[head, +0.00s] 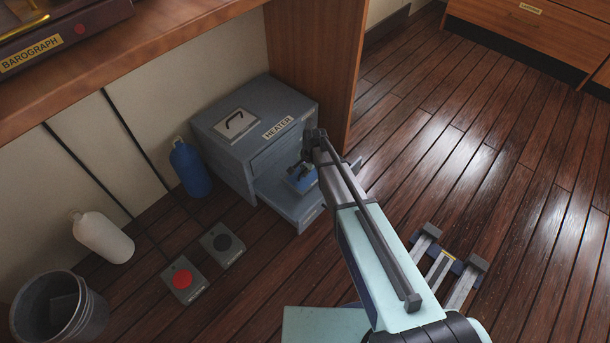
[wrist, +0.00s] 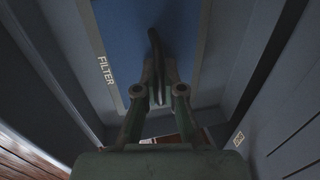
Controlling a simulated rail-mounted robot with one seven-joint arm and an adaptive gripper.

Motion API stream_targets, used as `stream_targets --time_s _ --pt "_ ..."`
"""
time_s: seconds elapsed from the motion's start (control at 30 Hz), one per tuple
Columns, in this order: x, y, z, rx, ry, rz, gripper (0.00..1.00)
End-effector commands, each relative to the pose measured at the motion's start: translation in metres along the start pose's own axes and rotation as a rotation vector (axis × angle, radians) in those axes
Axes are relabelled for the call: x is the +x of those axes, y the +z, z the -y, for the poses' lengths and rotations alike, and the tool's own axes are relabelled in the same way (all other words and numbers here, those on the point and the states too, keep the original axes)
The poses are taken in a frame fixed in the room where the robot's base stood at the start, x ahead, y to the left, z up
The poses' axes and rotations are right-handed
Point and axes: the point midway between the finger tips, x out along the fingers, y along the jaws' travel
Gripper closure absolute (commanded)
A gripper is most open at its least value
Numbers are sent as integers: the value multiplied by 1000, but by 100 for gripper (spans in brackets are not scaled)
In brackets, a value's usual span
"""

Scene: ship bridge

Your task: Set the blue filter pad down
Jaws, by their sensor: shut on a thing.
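The blue filter pad (head: 297,184) is at the open lower drawer (head: 272,193) of the grey heater (head: 232,150) in the head view. In the wrist view the pad (wrist: 124,35) is a flat blue panel with a pale border marked FILTER. My gripper (wrist: 160,97) is shut on the dark upright handle of the pad. In the head view my gripper (head: 303,168) is over the drawer, partly hidden by my arm. The pad lies between the drawer's side walls. I cannot tell whether it touches the drawer floor.
Left of the heater stand a blue bottle (head: 188,168), a white bottle (head: 102,237) and a grey bucket (head: 95,313). A red-button box (head: 183,281) and a black-button box (head: 221,244) lie on the floor. A wooden panel (head: 312,60) rises behind the heater. Floor at right is mostly clear.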

Motion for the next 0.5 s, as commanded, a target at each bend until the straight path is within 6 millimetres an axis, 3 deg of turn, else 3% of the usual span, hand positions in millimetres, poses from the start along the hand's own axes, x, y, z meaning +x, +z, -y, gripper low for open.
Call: stream_targets --time_s 0.03,0.13,0.5 --pt "12 0 -2 0 1 1 100" --pt "21 0 -4 0 1 1 100" --pt "22 0 -4 0 0 0 100"
